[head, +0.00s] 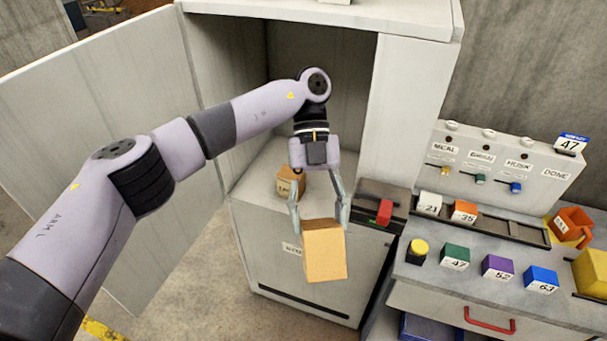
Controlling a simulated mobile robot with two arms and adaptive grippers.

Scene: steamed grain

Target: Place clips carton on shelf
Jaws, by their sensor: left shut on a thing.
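My left gripper (318,208) is shut on a plain tan carton (325,253), its fingers on either side of the carton's top. The carton hangs in the air in front of the cabinet, a little tilted. The open cabinet's shelf (262,190) lies behind and above it in the picture. Another small tan carton (289,182) with a dark mark stands on that shelf near its front edge, left of my gripper. I cannot read writing on the held carton. My right gripper is not in view.
The cabinet door (100,110) stands wide open at the left. At the right, a grey counter (405,292) carries numbered coloured blocks, a yellow-topped button (418,250), an orange scoop (570,226) and a panel (510,165). A dark device with a red handle (384,211) stands beside the cabinet.

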